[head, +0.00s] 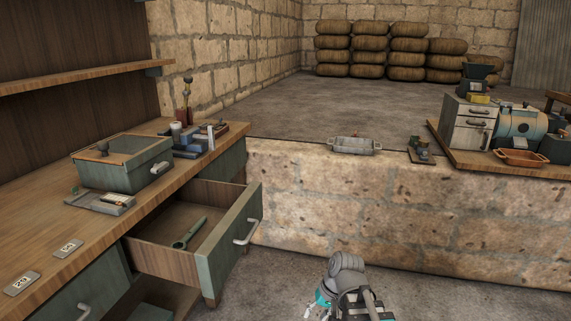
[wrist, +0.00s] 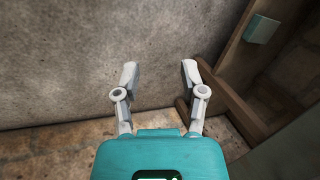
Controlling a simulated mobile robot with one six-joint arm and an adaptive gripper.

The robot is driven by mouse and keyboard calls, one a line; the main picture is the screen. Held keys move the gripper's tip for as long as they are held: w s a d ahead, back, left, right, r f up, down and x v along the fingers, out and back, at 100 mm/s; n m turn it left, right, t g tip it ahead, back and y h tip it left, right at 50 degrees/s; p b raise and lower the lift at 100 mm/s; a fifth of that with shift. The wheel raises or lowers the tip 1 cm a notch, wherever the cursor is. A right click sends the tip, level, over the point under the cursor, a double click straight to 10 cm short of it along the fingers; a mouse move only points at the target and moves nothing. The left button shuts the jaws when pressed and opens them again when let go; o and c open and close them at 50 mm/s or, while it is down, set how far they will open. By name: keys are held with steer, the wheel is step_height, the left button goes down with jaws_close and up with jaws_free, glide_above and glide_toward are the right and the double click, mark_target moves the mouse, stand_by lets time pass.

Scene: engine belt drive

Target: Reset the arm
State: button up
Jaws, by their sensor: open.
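My gripper (wrist: 158,75) is open and empty in the wrist view, with its two grey fingers apart above a bare grey floor. In the head view part of my arm shows at the bottom, a little right of the middle, in front of the stone wall. An open drawer (head: 253,213) with a grey-green front sticks out of the workbench on the left. A green wrench-like tool (head: 188,233) lies inside it. My gripper is apart from the drawer and touches nothing that I can see.
The wooden workbench (head: 50,240) carries a green box (head: 125,168), a small grey tray (head: 100,203) and two label plates. A low stone wall (head: 400,215) holds a grey metal tray (head: 354,146). A teal machine (head: 520,124) stands at the right. The floor before the wall is clear.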

steer(key=s+d+h, duration=0.2)
steer(key=d+h, duration=0.2)
steer(key=d, duration=0.5)
step_height(320, 180, up, 32)
steer(key=p, duration=3.3)
steer(key=shift+w+a, duration=0.15)
steer(key=shift+a, duration=0.05)
